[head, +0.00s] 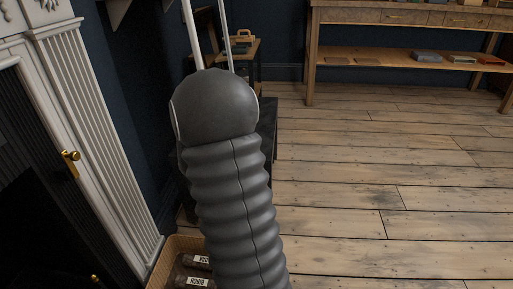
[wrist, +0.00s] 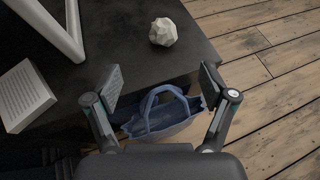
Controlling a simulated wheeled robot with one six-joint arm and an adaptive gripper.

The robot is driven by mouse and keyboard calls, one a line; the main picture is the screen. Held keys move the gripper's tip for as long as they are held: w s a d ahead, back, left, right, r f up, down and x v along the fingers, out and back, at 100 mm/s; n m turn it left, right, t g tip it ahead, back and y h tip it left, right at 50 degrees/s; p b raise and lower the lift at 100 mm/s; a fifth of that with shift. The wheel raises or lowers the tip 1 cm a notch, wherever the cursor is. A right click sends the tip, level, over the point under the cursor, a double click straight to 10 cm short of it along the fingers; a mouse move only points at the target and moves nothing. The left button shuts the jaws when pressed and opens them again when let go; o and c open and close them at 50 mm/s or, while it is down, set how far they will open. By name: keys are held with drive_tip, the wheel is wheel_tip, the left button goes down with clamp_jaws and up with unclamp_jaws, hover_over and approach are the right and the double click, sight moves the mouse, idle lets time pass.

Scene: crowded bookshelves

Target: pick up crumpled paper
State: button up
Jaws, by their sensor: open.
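The crumpled paper (wrist: 163,32) is a small pale, faceted ball. In the wrist view it rests on a dark tabletop (wrist: 110,40), close to the table's right edge. My gripper (wrist: 160,85) is open and empty, its two fingers spread wide. The paper lies beyond the fingertips in the picture, roughly centred between them and apart from both. In the head view my arm covers most of the dark table (head: 268,125), and neither the paper nor my gripper can be made out there.
A blue bag (wrist: 165,115) with handles shows between my fingers, below the table edge. A white block with lines (wrist: 24,95) and a white angled frame (wrist: 62,25) are at left. A basket (head: 165,262) stands by the white fireplace (head: 105,130). Wooden floor (head: 390,190) is clear at right.

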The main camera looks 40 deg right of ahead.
drive_tip(key=x, duration=0.7)
drive_tip(key=shift+d+r, duration=0.35)
drive_tip(key=shift+d+r+b, duration=0.15)
drive_tip(key=shift+d+b, duration=0.15)
drive_tip(key=x, duration=0.3)
drive_tip(key=shift+d, duration=0.2)
drive_tip(key=shift+d+r, duration=0.1)
drive_tip(key=shift+d, duration=0.1)
drive_tip(key=c, duration=0.9)
